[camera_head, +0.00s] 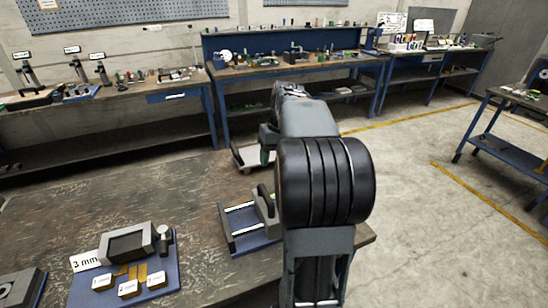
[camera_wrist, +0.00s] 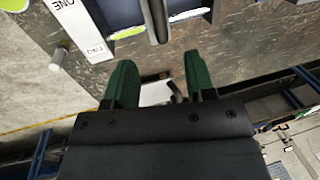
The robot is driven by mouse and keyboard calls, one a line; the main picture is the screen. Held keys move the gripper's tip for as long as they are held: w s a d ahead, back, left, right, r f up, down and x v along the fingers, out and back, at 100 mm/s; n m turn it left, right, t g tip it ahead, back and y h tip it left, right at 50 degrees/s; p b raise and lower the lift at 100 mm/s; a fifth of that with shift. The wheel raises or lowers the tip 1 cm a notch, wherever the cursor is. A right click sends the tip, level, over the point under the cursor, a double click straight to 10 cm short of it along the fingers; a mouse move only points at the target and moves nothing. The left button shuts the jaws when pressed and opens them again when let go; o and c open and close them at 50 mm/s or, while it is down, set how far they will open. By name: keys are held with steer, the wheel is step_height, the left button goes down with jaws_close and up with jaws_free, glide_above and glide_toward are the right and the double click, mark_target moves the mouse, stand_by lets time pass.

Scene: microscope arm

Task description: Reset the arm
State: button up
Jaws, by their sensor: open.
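My gripper (camera_wrist: 158,62) shows two green fingers, spread apart with nothing held between them. In the head view only a bit of green shows beside my wrist; my own arm hides the rest. A blue fixture (camera_head: 232,232) with two pale rails and a grey block (camera_head: 266,210) with a dark upright part stands on the bench, partly behind my arm. In the wrist view a grey rod (camera_wrist: 157,18) crosses a blue and grey device at the top edge, beyond the fingertips and apart from them. I cannot tell which part is the arm to be reset.
The worn bench (camera_head: 195,205) also bears a blue plate (camera_head: 88,288) with a grey block, "3 mm" sign and labelled pieces. A white label (camera_wrist: 72,25) and a pale peg (camera_wrist: 58,59) lie left of the rod. Bare bench lies between the fixtures.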

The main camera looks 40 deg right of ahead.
stand_by(0.4)
steer(key=s+a+f+n+t, duration=0.1)
steer(key=s+a+f, duration=0.1)
steer(key=a, duration=0.4)
steer(key=s+a+f+n+t+h, duration=0.1)
steer(key=s+a+f, duration=0.1)
steer(key=s+a, duration=0.2)
steer(key=s+a+f+n+t+h, duration=0.1)
steer(key=s+a+f, duration=0.1)
steer(key=a, duration=0.8)
steer(key=shift+s+a, duration=0.25)
steer(key=shift+s, duration=0.65)
